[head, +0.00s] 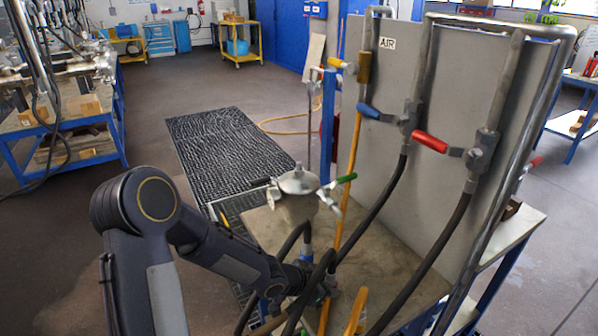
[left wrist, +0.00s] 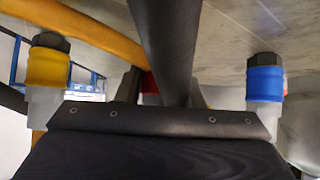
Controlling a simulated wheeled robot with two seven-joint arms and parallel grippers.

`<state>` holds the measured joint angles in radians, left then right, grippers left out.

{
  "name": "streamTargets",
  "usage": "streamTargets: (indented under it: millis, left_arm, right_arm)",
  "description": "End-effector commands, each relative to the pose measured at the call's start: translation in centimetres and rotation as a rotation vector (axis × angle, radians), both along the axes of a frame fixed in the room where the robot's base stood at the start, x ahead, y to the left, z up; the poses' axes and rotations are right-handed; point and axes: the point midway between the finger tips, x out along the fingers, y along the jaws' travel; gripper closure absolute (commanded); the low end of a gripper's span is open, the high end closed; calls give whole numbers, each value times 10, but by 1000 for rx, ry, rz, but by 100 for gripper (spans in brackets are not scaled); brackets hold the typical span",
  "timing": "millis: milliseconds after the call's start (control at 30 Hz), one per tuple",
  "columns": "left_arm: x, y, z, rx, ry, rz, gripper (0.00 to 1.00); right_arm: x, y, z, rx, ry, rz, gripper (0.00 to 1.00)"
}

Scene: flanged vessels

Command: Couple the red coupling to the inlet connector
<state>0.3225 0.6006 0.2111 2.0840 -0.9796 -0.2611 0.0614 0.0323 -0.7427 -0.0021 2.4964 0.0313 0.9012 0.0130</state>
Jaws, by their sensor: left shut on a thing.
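My left gripper (head: 322,282) is low over the bench, among dark hoses that partly hide it. In the left wrist view a dark hose runs down the middle to between the gripper's fingers. A small piece of the red coupling (left wrist: 150,82) shows behind that hose, between the fingers. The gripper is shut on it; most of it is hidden. A flanged metal vessel (head: 297,184) with a lid and a green handle stands on the bench beyond the gripper. I cannot make out the inlet connector. My right gripper is not in view.
A yellow coupling (left wrist: 48,68) and a blue coupling (left wrist: 265,83) flank the gripper. A grey panel (head: 455,90) marked AIR carries pipes and valves with yellow, blue and red handles. Hoses hang from it across the bench top (head: 395,265). A black mat (head: 228,148) lies on the floor.

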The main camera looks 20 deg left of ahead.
Motion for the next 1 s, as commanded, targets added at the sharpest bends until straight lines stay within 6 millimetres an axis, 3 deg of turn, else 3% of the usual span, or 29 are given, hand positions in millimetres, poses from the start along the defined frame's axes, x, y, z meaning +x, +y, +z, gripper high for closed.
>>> streamTargets:
  millis: [267, 1000]
  left_arm:
    - [1, 0, 4, -1, -2, 1, 100]
    - [0, 0, 41, -1, -2, 1, 100]
  right_arm:
    - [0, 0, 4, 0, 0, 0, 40]
    - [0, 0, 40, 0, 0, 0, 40]
